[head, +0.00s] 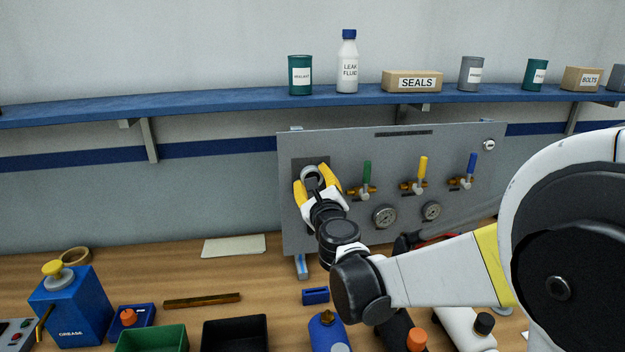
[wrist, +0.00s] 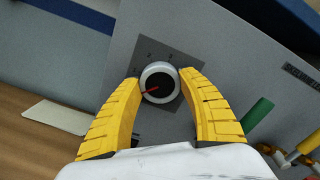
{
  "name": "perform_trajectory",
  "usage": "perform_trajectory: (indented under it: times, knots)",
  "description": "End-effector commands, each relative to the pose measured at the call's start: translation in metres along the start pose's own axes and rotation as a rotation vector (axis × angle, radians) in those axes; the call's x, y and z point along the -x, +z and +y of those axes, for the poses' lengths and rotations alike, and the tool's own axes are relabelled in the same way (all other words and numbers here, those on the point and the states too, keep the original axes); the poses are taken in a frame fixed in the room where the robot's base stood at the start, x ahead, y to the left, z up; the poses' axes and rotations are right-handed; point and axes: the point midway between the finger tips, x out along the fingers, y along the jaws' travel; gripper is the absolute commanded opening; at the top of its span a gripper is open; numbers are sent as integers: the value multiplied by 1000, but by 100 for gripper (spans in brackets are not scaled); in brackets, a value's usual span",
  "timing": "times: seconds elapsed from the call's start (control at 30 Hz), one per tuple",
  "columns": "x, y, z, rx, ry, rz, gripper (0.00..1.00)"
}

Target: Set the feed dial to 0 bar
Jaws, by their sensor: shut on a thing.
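The feed dial (wrist: 159,83) is a round knob with a pale rim and dark face on a dark square plate (wrist: 183,120).
Green (head: 367,172), yellow (head: 423,167) and blue (head: 472,163) valve handles stand right of the dial, above two gauges (head: 385,217). The bench below holds a blue grease can (head: 72,310), bins and bottles. A blue shelf (head: 220,104) runs above the panel.

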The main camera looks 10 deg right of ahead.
Motion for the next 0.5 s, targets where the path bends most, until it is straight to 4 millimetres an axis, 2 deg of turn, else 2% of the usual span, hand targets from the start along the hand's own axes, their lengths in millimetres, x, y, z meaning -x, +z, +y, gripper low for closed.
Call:
perform_trajectory:
  times: [0.47,0.5]
  knots:
    - [-1,1,0,16,0,-1,18]
    - [-1,1,0,16,1,-1,54]
